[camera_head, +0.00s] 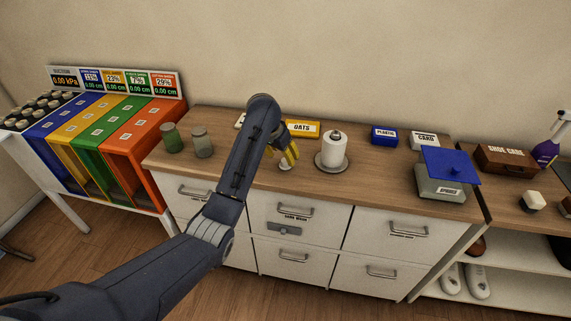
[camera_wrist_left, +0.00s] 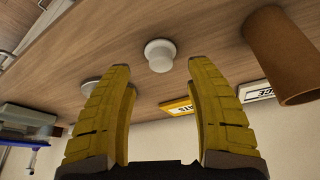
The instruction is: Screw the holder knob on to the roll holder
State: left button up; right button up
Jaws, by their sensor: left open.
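The roll holder (camera_head: 318,165) has a grey round base and stands on the wooden counter. A white roll (camera_head: 334,152) sits on it, with a short post tip showing above. The holder knob, a small white round piece (camera_head: 285,167), stands on the counter left of the roll holder. It also shows in the left wrist view (camera_wrist_left: 160,56), beyond and between my fingertips. My left gripper (camera_head: 290,152) has yellow fingers spread wide and empty, just above the knob. In the left wrist view, a grey disc (camera_wrist_left: 92,84) is partly hidden by one finger. My right gripper is not in view.
The yellow OATS box (camera_head: 302,129) stands behind the gripper. Two jars (camera_head: 202,143) stand to the left. A brown cylinder (camera_wrist_left: 283,55) shows close by in the left wrist view. A grey scale-like box with a blue top (camera_head: 447,180) stands to the right.

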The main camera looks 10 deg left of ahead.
aim_at(285, 160)
pick_arm(q)
jog(key=shift+x, duration=2.35)
jog(key=shift+w, duration=0.1)
jog(key=shift+c, duration=0.4)
jog(key=c, duration=0.8)
